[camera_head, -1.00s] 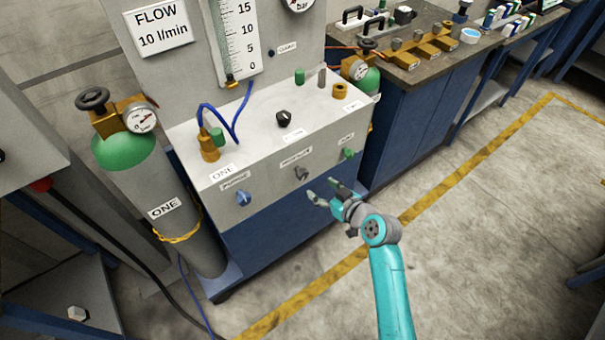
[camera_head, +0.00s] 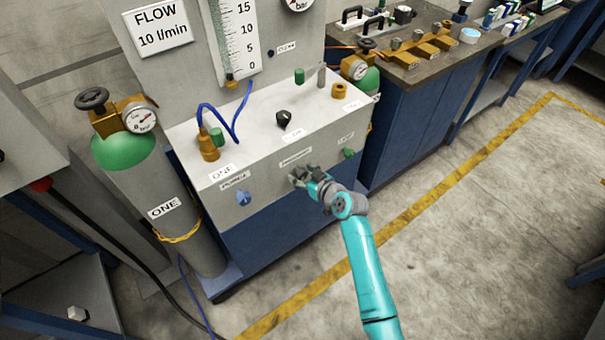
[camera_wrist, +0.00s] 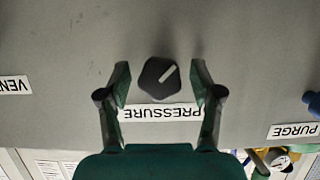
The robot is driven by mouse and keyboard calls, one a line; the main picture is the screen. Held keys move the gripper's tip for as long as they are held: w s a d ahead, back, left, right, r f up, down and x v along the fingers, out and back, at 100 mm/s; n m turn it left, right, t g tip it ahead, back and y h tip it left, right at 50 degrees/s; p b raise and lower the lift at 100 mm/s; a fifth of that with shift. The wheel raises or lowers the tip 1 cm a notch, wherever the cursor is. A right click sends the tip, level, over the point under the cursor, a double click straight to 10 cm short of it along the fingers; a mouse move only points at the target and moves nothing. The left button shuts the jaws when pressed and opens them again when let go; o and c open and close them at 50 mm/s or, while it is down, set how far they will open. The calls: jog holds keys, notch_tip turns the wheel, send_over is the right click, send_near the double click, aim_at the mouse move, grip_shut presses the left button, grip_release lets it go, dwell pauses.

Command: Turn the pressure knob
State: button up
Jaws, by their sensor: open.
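The pressure knob (camera_wrist: 160,77) is black with a pale pointer line. In the wrist view it sits on the grey panel beside the PRESSURE label (camera_wrist: 161,113), which appears upside down. My gripper (camera_wrist: 160,84) is open, with one finger on each side of the knob and a visible gap to each. In the head view my gripper (camera_head: 300,174) is at the front face of the grey cabinet, below the middle label, and hides the knob there. I cannot tell how deep the fingertips reach along the knob.
A blue purge knob (camera_head: 243,198) is to the left on the same face, and a green knob (camera_head: 348,153) is close on the right. A black knob (camera_head: 284,118) stands on the sloped top. A gas cylinder (camera_head: 180,215) stands left; floor to the right is clear.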

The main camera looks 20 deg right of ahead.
jog(key=shift+c, duration=0.2)
jog(key=c, duration=1.1)
jog(key=shift+m, duration=0.3)
jog(key=shift+d+m+y, duration=0.1)
jog(key=shift+m+y, duration=0.7)
jog(key=shift+m, duration=0.2)
jog(key=m+y, duration=0.2)
jog(key=m, duration=0.1)
jog(key=shift+f+g, duration=0.1)
jog(key=shift+g, duration=0.2)
jog(key=m+y, duration=0.2)
jog(key=shift+d+m, duration=0.1)
jog(key=shift+m, duration=0.3)
jog(key=shift+f+m+t+y, duration=0.1)
jog(key=shift+m+t+y, duration=0.45)
jog(key=shift+m, duration=0.95)
